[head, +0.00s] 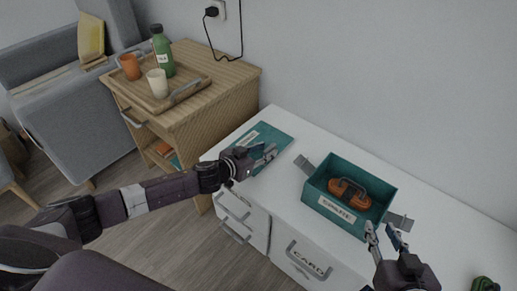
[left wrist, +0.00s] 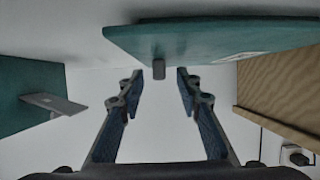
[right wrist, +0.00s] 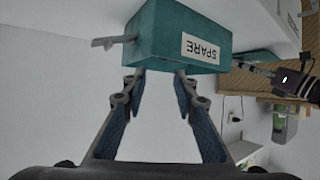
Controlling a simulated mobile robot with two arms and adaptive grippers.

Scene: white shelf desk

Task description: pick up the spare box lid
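The teal lid (head: 272,134) lies flat at the left end of the white desk, with a pale label on it. In the left wrist view the lid (left wrist: 205,38) spans the top, with a small grey tab (left wrist: 158,70) at its edge. My left gripper (head: 268,154) is open at the lid's near right edge; the tab shows between its fingertips, apart from both. The open teal box (head: 345,217) has grey side handles and holds an orange object (head: 349,193). Its label reads SPARE in the right wrist view (right wrist: 201,49). My right gripper (head: 384,232) is open and empty beside the box.
A wooden cabinet (head: 213,101) stands left of the desk, bearing a tray (head: 160,101) with a green bottle (head: 162,52), an orange mug and a cream cup. A wall runs behind the desk. A dark green object (head: 484,284) is at the right edge. Drawers face the front.

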